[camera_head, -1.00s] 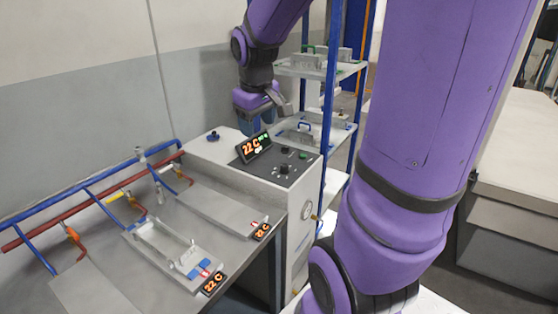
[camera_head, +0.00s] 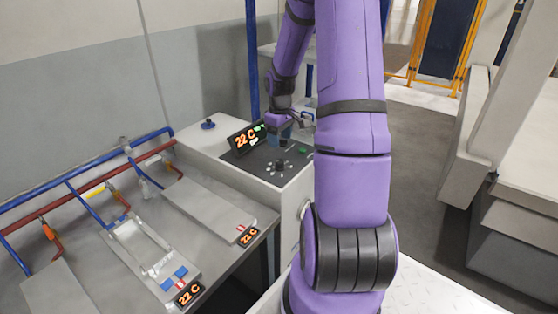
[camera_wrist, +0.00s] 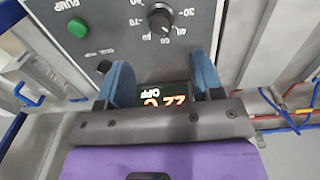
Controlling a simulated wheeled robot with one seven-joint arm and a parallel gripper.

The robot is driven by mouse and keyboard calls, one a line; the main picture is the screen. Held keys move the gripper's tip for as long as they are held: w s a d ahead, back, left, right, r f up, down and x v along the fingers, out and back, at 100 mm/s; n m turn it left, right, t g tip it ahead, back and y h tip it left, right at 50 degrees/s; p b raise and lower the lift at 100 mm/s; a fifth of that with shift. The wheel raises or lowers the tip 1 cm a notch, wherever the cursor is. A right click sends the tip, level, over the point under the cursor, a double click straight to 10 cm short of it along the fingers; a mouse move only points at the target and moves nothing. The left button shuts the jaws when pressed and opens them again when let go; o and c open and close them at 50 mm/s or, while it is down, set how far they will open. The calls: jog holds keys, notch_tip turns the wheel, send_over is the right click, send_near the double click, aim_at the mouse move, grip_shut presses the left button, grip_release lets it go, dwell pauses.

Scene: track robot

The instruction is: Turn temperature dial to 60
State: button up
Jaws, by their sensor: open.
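The temperature dial (camera_wrist: 159,18) is a black round knob on the dark control panel (camera_wrist: 128,40), with numbers around it, at the top of the wrist view. In the head view the dial (camera_head: 280,165) sits near the panel's front. The display (camera_head: 247,137) reads 22 C; in the wrist view it (camera_wrist: 165,94) shows upside down, partly hidden, with OFF on it. My gripper (camera_wrist: 160,72) is open and empty, its blue fingers apart. The dial is beyond the fingertips, not between them. In the head view my gripper (camera_head: 281,138) is low over the panel's back, behind the dial.
A blue knob (camera_head: 208,124) stands on the cabinet's left. Metal plates with small 22 C displays (camera_head: 188,294) and pipes lie left.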

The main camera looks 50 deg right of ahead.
aim_at(280, 161)
notch_tip(280, 161, down, 10)
jog(key=shift+r, duration=0.1)
dwell(0.4)
jog(key=c, duration=0.9)
